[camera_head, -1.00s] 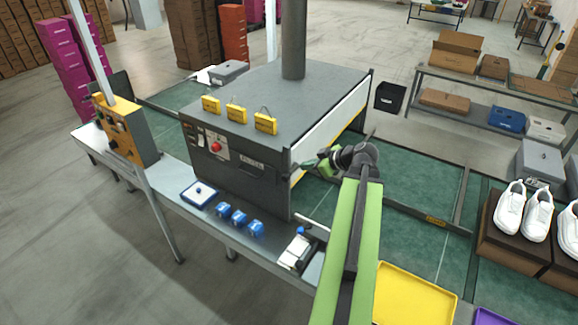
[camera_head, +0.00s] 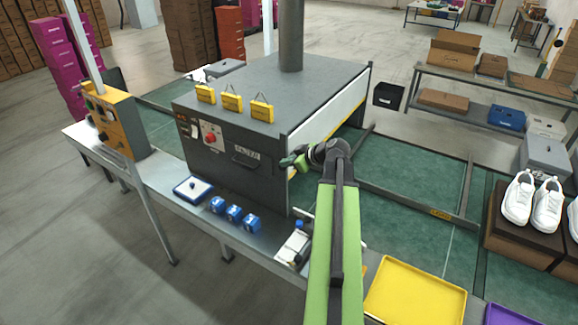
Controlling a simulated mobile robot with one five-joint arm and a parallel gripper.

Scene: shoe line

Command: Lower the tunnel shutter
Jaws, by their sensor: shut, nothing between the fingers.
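The tunnel (camera_head: 220,130) is a big grey box over the green conveyor. Its shutter (camera_head: 335,112) is a white panel with a yellow lower edge on the tunnel's right-hand opening. A dark gap shows under the edge, above the belt. My gripper (camera_head: 285,162) is shut and empty, at the near front corner of the opening, close to the near end of the shutter. My wrist hides part of the lower edge, so I cannot tell whether the fingers touch it.
Three yellow tags (camera_head: 232,102) stand on the tunnel roof. Blue blocks (camera_head: 234,213) and a small white-and-blue tray (camera_head: 193,189) lie on the front ledge. A yellow tray (camera_head: 415,292) is at the lower right, with white shoes (camera_head: 518,198) beyond.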

